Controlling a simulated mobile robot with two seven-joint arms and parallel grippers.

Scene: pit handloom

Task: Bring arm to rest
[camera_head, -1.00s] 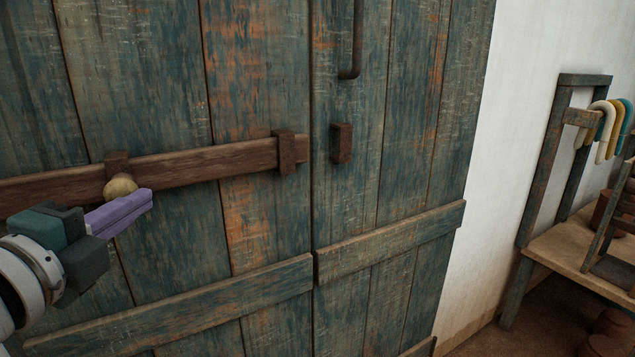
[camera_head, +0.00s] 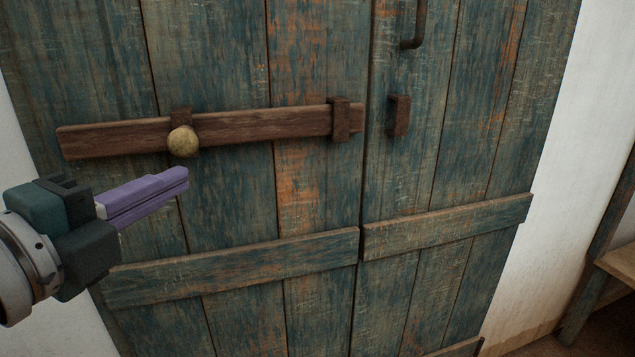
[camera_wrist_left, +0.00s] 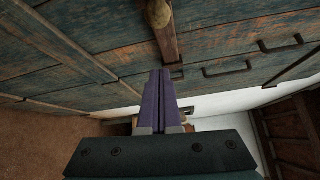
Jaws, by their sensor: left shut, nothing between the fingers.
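My left gripper (camera_head: 186,174) comes in from the left in the head view, with its purple fingers shut together and empty. It is in front of the left door leaf, below the round pale knob (camera_head: 183,141) of the wooden bolt (camera_head: 250,127), and looks apart from it. In the left wrist view the shut fingers (camera_wrist_left: 163,75) point toward the door, and the bolt (camera_wrist_left: 166,43) with its knob (camera_wrist_left: 158,14) shows beyond them. The bolt lies across the left leaf, its right end near the seam. My right gripper is in neither view.
The worn blue-green double door (camera_head: 420,160) fills most of the head view. A bracket (camera_head: 398,116) and a metal handle (camera_head: 414,40) are on the right leaf. A white wall (camera_head: 560,150) and part of a wooden bench (camera_head: 618,262) are at the right.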

